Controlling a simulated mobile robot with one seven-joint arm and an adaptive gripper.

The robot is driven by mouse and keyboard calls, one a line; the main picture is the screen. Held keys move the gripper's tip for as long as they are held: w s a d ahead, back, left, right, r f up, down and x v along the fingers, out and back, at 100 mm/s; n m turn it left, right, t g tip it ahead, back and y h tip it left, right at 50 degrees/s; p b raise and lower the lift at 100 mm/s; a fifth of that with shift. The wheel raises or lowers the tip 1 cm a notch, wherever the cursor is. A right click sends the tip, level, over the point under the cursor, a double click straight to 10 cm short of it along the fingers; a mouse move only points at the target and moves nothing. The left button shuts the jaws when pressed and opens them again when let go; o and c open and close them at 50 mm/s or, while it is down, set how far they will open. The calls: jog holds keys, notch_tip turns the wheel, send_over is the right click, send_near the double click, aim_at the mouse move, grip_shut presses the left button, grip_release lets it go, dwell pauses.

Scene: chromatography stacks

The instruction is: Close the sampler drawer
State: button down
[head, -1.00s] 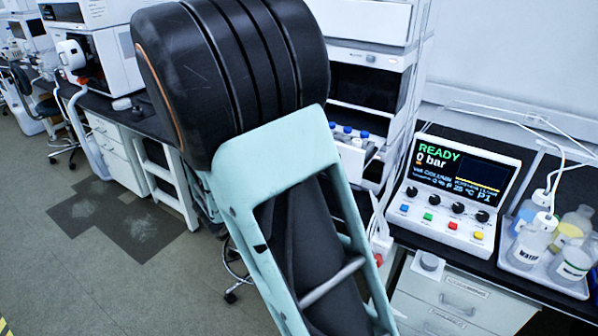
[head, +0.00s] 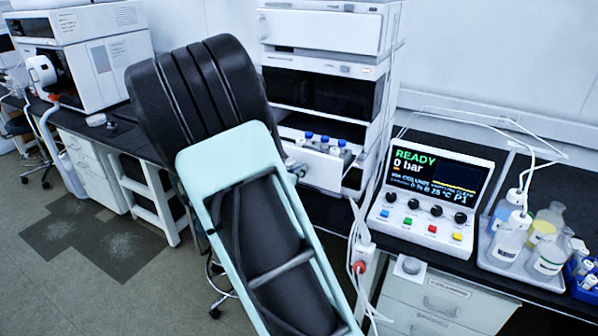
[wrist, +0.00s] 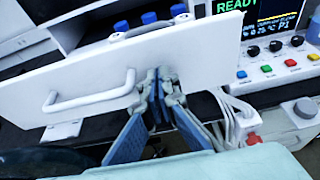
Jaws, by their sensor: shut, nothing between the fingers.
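The sampler drawer (head: 322,167) stands out from the chromatography stack (head: 325,90), with blue-capped vials (head: 325,142) in it. In the wrist view its white front panel (wrist: 90,78) spans the upper half, with a bar handle (wrist: 92,98) left of my gripper. My gripper (wrist: 158,78) is shut and empty, with its fingertips in front of the panel's right part. Whether they touch it I cannot tell. In the head view my arm hides most of the gripper and the drawer's left side.
A control box (head: 437,195) reading READY and 0 bar stands right of the stack. Cables (head: 360,240) hang beside it near the bench edge. A bottle tray (head: 520,262) is further right. Open floor (head: 110,270) lies to the left.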

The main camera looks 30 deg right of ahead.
jog(key=shift+d, duration=0.1)
jog(key=w+d+b, duration=0.1)
jog(key=w+d, duration=0.3)
jog(key=d, duration=0.2)
jog(key=w+d+b, duration=0.1)
jog(key=w+d, duration=0.3)
jog(key=d, duration=0.3)
jog(key=w+d+b, duration=0.1)
jog(key=w+d, duration=0.4)
jog(key=d, duration=0.1)
jog(key=shift+d, duration=0.2)
jog(key=shift+w+d, duration=0.1)
jog(key=shift+d, duration=0.05)
jog(key=shift+r, duration=0.1)
jog(key=shift+d+r, duration=0.1)
